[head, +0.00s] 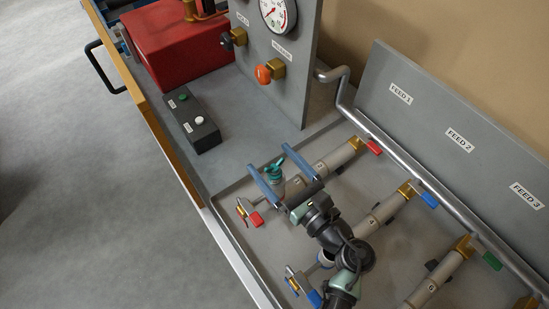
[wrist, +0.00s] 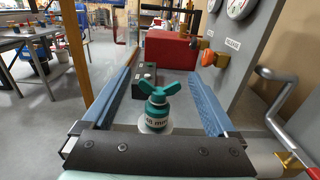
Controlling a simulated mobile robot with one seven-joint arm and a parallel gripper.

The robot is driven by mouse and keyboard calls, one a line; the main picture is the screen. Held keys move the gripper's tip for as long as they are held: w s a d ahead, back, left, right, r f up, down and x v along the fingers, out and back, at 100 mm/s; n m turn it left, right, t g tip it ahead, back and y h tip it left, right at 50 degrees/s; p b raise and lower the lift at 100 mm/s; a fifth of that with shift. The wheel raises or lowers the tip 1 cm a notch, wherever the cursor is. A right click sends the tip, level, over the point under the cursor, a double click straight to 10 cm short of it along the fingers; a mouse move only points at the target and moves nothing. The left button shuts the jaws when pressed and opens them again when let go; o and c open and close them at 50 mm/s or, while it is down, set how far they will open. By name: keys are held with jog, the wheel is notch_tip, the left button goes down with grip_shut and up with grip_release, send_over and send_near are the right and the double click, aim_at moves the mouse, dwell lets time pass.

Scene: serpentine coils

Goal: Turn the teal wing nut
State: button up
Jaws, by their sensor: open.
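The teal wing nut (head: 274,166) sits on top of a short teal and pale post in the grey tray. In the wrist view the wing nut (wrist: 160,89) shows its two wings spread left and right, above a teal body with a white label that I can read only in part. My gripper (head: 275,160) is open, with one blue finger on each side of the wing nut. In the wrist view my gripper's fingers (wrist: 162,85) stand wide apart, with clear gaps to the wing nut. Nothing is held.
Pipes with a red-handled valve (head: 373,147), a blue-handled valve (head: 429,199) and a green-handled valve (head: 492,260) lie to the right. A black button box (head: 194,122), a red box (head: 172,45) and a grey gauge panel (head: 300,60) stand behind.

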jog(key=c, duration=1.4)
